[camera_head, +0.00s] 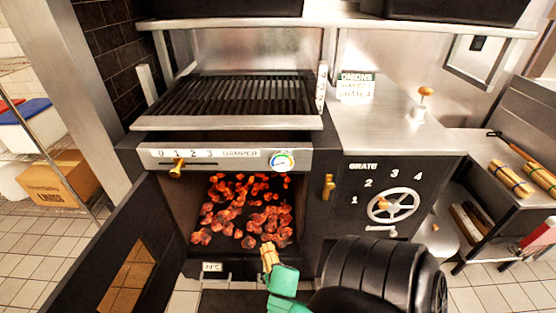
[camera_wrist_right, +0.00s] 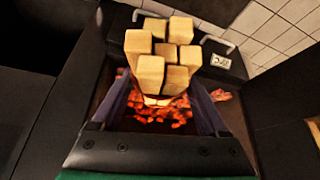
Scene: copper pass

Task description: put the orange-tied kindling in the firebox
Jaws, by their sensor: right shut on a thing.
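The firebox (camera_head: 180,200) is open under the grill, with glowing coals (camera_head: 243,207) spread over its floor. Its dark door (camera_head: 110,255) is swung out to the left. My right gripper (camera_head: 271,268), green at the hand, is shut on a bundle of pale kindling (camera_head: 269,254) at the lower front of the firebox mouth. In the right wrist view the stick ends of the kindling (camera_wrist_right: 163,55) stick out beyond the fingers, with coals showing behind. The tie's colour is hidden. My left gripper is not in view.
Other tied bundles (camera_head: 511,180) lie on the steel side table at right. The grate handwheel (camera_head: 392,205) and a brass handle (camera_head: 328,187) are on the front panel right of the mouth. The damper slider (camera_head: 177,168) is above. A cardboard box (camera_head: 62,182) stands at left.

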